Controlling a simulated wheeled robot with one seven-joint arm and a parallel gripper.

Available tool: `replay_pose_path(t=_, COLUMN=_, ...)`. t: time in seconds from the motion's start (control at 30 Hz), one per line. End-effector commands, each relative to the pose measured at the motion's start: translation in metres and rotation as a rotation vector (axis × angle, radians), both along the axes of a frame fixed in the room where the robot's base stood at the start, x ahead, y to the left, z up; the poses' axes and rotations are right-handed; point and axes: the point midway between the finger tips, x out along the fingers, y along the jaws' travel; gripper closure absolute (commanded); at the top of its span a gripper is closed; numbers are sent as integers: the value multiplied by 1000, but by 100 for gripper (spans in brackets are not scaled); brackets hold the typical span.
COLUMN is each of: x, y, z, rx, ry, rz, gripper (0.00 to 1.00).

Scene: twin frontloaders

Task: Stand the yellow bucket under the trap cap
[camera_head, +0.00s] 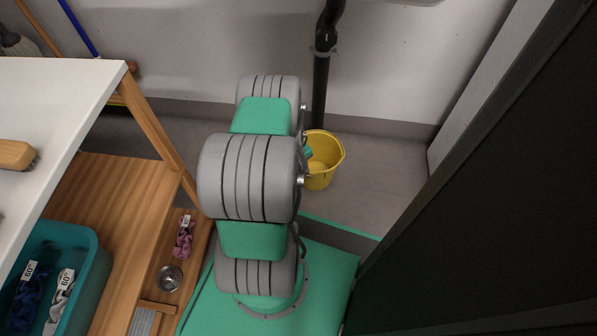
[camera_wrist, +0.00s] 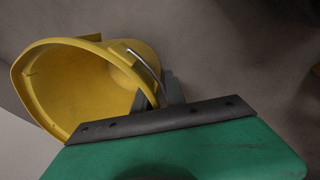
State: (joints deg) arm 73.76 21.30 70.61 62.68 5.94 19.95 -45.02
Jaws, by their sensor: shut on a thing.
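The yellow bucket (camera_head: 325,165) is near the back wall, at the foot of a black drain pipe, with its open mouth toward the camera. My arm hides its left side in the head view. In the wrist view the bucket (camera_wrist: 85,85) fills the upper left, with its mouth and a thin metal handle showing. My gripper (camera_head: 306,152) is at the bucket's left rim. In the wrist view my gripper (camera_wrist: 165,95) is shut on the bucket near its rim. I cannot tell whether the bucket touches the floor. I cannot make out a trap cap in either view.
The black pipe (camera_head: 320,90) runs down the back wall behind the bucket. A wooden shelf unit with a white top (camera_head: 75,80) stands left, holding a teal basket (camera_head: 95,285). A dark panel (camera_head: 480,200) closes off the right. Grey floor is clear right of the bucket.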

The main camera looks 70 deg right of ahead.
Motion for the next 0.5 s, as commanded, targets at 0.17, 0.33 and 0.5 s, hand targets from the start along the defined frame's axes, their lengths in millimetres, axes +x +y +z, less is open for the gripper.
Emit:
replay_pose_path(t=0.17, x=0, y=0, z=-1, rx=1, ry=-1, rz=0, gripper=72)
replay_pose_path(t=0.33, x=0, y=0, z=-1, rx=1, ry=-1, rz=0, gripper=63)
replay_pose_path(t=0.5, x=0, y=0, z=0, rx=0, ry=0, rz=0, gripper=63)
